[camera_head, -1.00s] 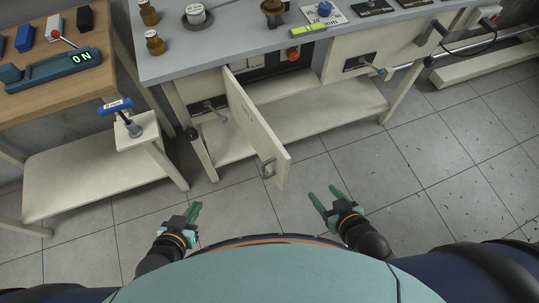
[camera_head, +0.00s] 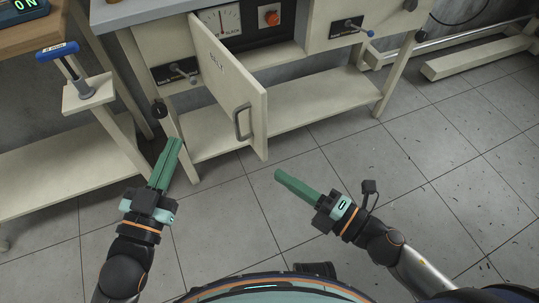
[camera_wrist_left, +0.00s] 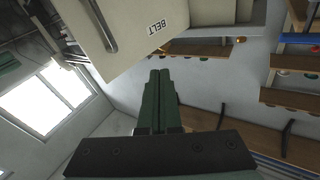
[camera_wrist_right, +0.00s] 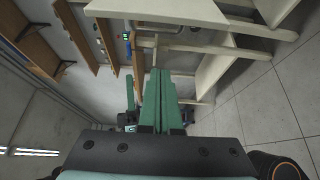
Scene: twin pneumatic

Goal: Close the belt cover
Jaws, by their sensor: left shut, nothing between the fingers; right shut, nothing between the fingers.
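The belt cover (camera_head: 228,83) is a cream panel marked BELT, hinged at its left side and swung open toward me. A grey bar handle (camera_head: 242,122) is on its outer face near the free edge. The panel, its label and handle also show in the left wrist view (camera_wrist_left: 128,22). My left gripper (camera_head: 174,142) is shut and empty, left of the panel and apart from it. My right gripper (camera_head: 279,175) is shut and empty, below and right of the panel's free lower corner, not touching it.
Behind the panel, an opening in the cream bench shows a dial gauge (camera_head: 222,20) and a red knob (camera_head: 270,17). Levers (camera_head: 182,69) and (camera_head: 352,27) flank it. A blue-handled post (camera_head: 68,65) stands on a side stand at left. The floor (camera_head: 330,150) ahead is clear.

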